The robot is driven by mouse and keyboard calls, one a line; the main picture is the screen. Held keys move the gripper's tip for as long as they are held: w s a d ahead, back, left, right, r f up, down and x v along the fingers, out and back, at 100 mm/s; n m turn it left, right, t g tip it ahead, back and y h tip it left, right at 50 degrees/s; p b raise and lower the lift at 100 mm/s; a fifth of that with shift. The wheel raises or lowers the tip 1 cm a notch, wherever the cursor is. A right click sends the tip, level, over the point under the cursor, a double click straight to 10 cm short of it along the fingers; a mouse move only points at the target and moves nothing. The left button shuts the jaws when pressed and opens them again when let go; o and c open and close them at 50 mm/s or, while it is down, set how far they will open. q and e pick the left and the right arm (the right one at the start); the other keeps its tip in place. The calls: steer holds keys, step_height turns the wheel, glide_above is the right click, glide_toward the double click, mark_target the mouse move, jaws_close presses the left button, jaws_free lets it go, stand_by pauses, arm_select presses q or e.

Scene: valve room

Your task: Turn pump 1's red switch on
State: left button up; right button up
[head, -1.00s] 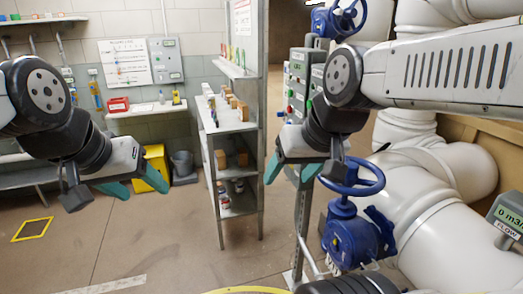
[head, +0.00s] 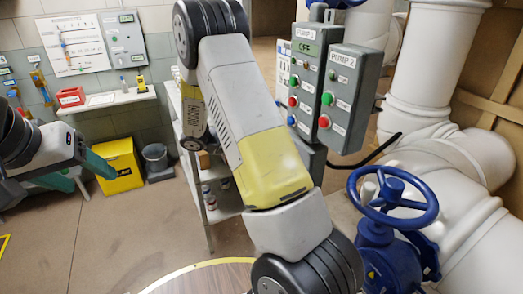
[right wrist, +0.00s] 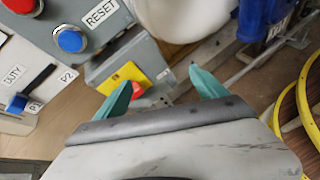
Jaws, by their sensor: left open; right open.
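The grey pump 1 box (head: 306,70) stands right of centre in the head view, and its display reads OFF. In the right wrist view, a red piece (right wrist: 137,91) on a yellow plate (right wrist: 121,75), which looks like the red switch, sits on a grey box. One finger of my right gripper (right wrist: 161,77) partly covers it, so its setting cannot be read. My right gripper is open and empty, with its left finger in front of the plate; contact cannot be told. My left gripper (head: 92,180) is open and empty at the far left.
The pump 2 box (head: 341,95) stands right of the pump 1 box. A blue handwheel valve (head: 385,225) and white pipes (head: 435,90) fill the right side. A shelf rack (head: 220,215) is partly behind my right arm. A yellow bin (head: 119,166) stands left.

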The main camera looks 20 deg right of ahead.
steer(key=w+f+n+t+h, duration=0.4)
steer(key=w+f+n+h, duration=0.1)
steer(key=w+f+n, duration=0.15)
steer(key=w+d, duration=0.1)
steer(key=d, duration=0.6)
